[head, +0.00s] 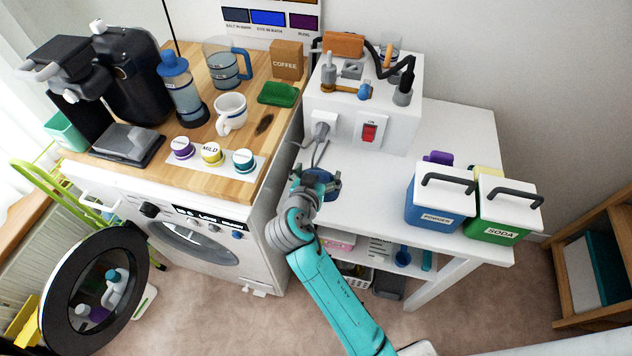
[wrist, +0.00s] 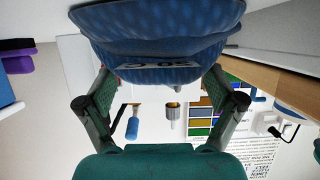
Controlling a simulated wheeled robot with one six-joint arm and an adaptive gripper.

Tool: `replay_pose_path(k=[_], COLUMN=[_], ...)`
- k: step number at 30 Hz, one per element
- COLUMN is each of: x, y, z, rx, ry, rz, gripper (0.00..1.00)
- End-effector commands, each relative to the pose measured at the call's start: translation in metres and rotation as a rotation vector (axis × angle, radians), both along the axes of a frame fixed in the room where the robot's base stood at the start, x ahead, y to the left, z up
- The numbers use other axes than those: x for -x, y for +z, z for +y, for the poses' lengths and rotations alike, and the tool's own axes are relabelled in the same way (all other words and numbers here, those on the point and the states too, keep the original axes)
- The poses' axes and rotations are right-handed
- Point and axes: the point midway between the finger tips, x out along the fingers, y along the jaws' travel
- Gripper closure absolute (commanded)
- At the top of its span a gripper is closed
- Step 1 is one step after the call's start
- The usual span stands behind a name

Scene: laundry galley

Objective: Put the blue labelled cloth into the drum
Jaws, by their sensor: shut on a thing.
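My gripper (head: 316,180) is shut on the blue labelled cloth (head: 321,184), a dark blue bundle held near the left end of the white table. In the wrist view the cloth (wrist: 155,35) fills the top, with part of a pale label facing the camera. The fingers of my gripper (wrist: 160,85) press on its two sides. The washing machine (head: 255,245) stands to the left of my gripper. Its drum (head: 195,243) shows only as a slanted opening in the front. The round door (head: 55,290) is swung open to the left.
The wooden worktop (head: 255,150) above the machine holds a coffee maker, jugs, a mug (head: 231,112) and labelled pods. A white box with a red switch (head: 369,131) stands on the white table (head: 350,195). Blue powder (head: 432,207) and green soda (head: 490,222) tubs stand at its right. Floor before the machine is mostly clear.

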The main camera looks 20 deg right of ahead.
Motion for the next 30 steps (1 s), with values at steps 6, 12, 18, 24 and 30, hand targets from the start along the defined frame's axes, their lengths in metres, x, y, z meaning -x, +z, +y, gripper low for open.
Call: replay_pose_path(k=[6, 12, 18, 24, 30], x=[-0.001, 0.000, 0.000, 0.000, 0.000], y=[0.009, 0.017, 0.025, 0.034, 0.043], z=[0.000, 0.000, 0.000, 0.000, 0.000], rx=[-0.001, 0.000, -0.001, 0.000, -0.001], ry=[0.000, 0.000, -0.001, 0.000, -0.001], rz=[-0.002, -0.001, -0.002, -0.001, -0.002], gripper=[0.63, 0.63, 0.63, 0.63, 0.63])
